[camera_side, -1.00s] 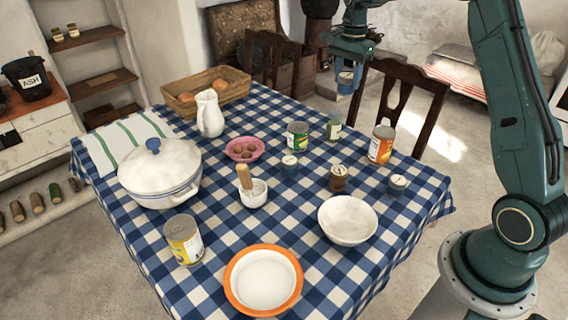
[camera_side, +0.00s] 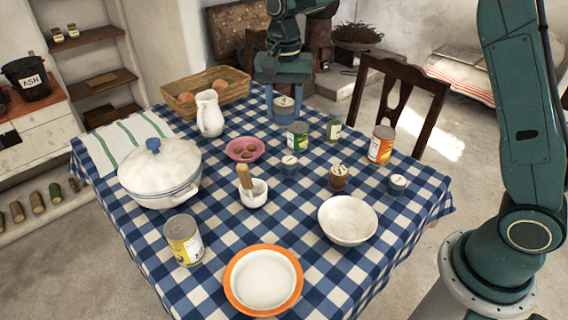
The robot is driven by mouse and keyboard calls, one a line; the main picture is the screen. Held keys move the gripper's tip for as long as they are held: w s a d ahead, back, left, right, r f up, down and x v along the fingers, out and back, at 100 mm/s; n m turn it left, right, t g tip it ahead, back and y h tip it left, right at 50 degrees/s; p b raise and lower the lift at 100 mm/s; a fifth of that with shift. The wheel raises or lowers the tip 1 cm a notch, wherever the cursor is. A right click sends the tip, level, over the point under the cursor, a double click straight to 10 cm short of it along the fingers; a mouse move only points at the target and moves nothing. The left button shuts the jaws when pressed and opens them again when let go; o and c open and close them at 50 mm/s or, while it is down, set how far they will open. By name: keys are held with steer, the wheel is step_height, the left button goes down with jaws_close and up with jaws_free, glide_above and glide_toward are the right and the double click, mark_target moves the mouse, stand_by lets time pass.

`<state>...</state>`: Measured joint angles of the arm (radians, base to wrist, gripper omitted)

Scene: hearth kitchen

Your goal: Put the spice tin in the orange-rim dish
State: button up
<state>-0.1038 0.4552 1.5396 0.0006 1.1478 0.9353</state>
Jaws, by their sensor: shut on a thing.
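My gripper (camera_side: 284,104) is above the far side of the table, shut on a small round tin with a pale top (camera_side: 284,102), apparently the spice tin. The blue fingers hide much of its sides. The orange-rim dish (camera_side: 235,297) is at the near edge of the table, white inside and empty. My gripper is far behind it, beyond the green-label can.
A white bowl (camera_side: 347,221), a mortar with pestle (camera_side: 254,194), a yellow-label can (camera_side: 184,241) and a lidded pot (camera_side: 158,178) surround the dish. A pink bowl (camera_side: 232,149), a green-label can (camera_side: 297,136), an orange can (camera_side: 381,146) and small tins stand farther back.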

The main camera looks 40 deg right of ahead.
steer(key=s+a+n, duration=0.5)
steer(key=s+a, duration=0.1)
steer(key=a, duration=0.6)
steer(key=n, duration=0.5)
glide_above(264, 282)
step_height(264, 282, down, 5)
steer(key=shift+f, duration=0.2)
step_height(264, 282, down, 20)
steer(key=shift+r, duration=0.1)
steer(key=shift+f, duration=0.2)
steer(key=o, duration=1)
